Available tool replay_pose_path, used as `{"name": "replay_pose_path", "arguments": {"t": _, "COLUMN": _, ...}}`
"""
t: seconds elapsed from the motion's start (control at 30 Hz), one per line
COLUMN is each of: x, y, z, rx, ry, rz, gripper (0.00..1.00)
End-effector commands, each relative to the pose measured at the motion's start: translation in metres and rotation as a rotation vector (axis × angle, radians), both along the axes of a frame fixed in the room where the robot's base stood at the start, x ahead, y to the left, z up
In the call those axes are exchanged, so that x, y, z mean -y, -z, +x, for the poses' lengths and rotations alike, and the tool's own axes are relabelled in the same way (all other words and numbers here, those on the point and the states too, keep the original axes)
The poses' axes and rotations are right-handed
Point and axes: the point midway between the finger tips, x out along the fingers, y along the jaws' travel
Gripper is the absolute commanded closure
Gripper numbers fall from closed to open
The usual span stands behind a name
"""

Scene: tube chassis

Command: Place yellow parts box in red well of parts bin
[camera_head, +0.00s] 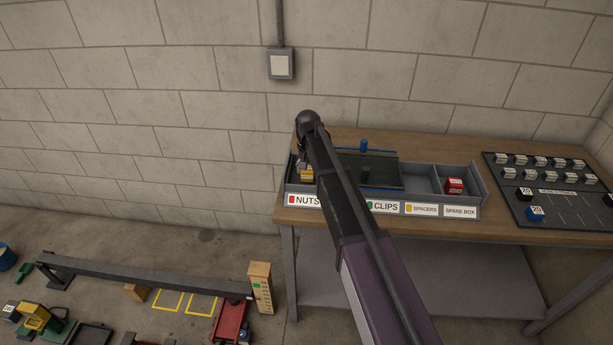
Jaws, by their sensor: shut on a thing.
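The parts bin (478,184) stands on the workbench with labelled wells. The red-marked well with the NUTS label (303,200) is at its left end. The yellow parts box (307,175) is at this left well, within its outline in the picture; I cannot tell whether it rests on the well floor. My gripper (304,164) points down over the yellow box and is shut on it. My arm crosses in front of the bin and hides part of the left wells. A red box (454,186) sits in the right well, labelled SPARE BOX.
A dark panel (383,164) with a blue knob (363,146) lies across the bin's middle. A dark board (550,185) with small blocks lies on the bench (295,217) at right. A grey beam (145,277) and several parts are on the floor at left.

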Motion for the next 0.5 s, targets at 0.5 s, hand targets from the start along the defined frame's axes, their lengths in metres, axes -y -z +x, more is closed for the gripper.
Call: {"name": "replay_pose_path", "arguments": {"t": 0.5, "x": 0.0007, "y": 0.0127, "z": 0.0002, "rx": 0.0, "ry": 0.001, "rz": 0.0, "gripper": 0.87}}
